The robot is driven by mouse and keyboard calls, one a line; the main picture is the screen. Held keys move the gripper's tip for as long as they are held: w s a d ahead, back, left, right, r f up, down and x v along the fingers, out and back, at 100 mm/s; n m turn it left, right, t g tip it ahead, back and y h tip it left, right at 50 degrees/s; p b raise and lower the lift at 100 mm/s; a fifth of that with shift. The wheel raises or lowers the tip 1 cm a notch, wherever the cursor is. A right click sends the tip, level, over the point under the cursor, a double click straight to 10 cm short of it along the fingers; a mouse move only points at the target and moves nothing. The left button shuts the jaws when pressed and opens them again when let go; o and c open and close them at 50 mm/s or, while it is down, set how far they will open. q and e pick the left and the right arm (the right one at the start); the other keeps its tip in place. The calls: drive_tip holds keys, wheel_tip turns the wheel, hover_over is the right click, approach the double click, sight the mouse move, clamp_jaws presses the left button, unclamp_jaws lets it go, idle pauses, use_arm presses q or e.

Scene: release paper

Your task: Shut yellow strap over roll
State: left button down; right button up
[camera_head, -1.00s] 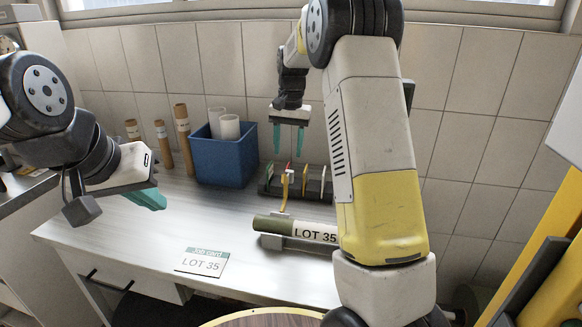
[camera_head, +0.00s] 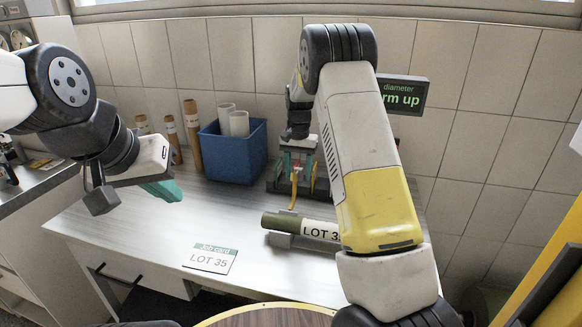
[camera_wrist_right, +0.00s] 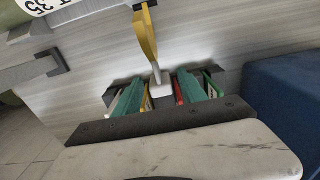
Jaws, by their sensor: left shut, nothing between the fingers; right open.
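The olive roll (camera_head: 282,222) with a white LOT 35 label lies in a grey holder at the table's front right; my right arm covers its right end. The yellow strap (camera_head: 298,192) stands raised behind the roll, not over it. My left gripper (camera_head: 163,190) is shut and empty over the table's left side.
A dark rack (camera_head: 280,186) with coloured pieces stands behind the strap, close to my right fingers. A blue bin (camera_head: 232,155) with white rolls and several brown tubes (camera_head: 192,135) stand at the back. A job card (camera_head: 210,257) lies in front; the left tabletop is clear.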

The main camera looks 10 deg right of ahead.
clamp_jaws()
idle(1.4)
